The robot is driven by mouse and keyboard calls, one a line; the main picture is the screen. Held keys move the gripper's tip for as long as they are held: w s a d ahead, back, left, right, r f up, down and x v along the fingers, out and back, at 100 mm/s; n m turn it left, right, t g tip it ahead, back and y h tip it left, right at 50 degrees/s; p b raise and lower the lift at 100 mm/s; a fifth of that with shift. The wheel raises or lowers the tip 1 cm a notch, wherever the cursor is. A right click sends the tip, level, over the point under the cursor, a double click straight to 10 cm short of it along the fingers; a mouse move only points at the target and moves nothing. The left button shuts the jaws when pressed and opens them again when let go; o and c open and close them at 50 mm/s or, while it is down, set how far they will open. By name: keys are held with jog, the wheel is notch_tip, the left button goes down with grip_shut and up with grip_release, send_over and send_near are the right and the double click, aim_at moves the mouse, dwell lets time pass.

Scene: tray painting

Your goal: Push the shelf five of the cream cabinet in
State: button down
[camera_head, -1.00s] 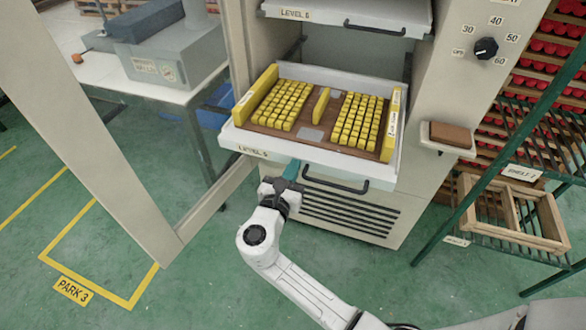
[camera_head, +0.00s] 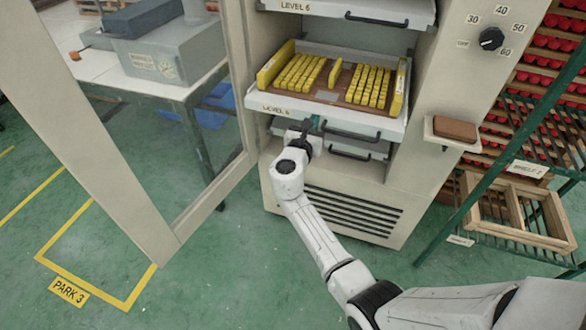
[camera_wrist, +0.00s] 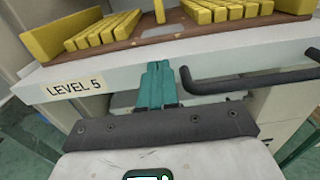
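The level 5 shelf (camera_head: 350,119) is a white pull-out shelf in the cream cabinet (camera_head: 450,90), holding a brown tray (camera_head: 330,97) with rows of yellow blocks. It still projects a little from the cabinet front. Its "LEVEL 5" label and front edge also show in the wrist view (camera_wrist: 215,52). My gripper (camera_head: 314,123) is at the shelf's front, left of its dark handle (camera_head: 350,135). In the wrist view, its teal fingers (camera_wrist: 158,72) are together with nothing between them and their tips at the front face; contact is hard to confirm.
The open cabinet door (camera_head: 110,150) stands at the left. The level 6 shelf (camera_head: 370,10) is above, and another shelf front (camera_head: 350,153) shows below. A small ledge with a brown block (camera_head: 455,129) juts out at the right, beside a green rack (camera_head: 500,170).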

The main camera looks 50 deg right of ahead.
aim_at(328, 90)
jog(key=b+x, duration=0.4)
jog(key=x, duration=0.4)
jog(key=b+x, duration=0.4)
jog(key=x, duration=0.4)
jog(key=shift+d+f, duration=0.2)
jog(key=shift+d, duration=0.05)
jog(key=shift+w+d, duration=0.1)
jog(key=shift+d, duration=0.1)
jog(key=shift+w+r, duration=0.15)
jog(key=shift+r, duration=0.15)
jog(key=shift+r, duration=0.1)
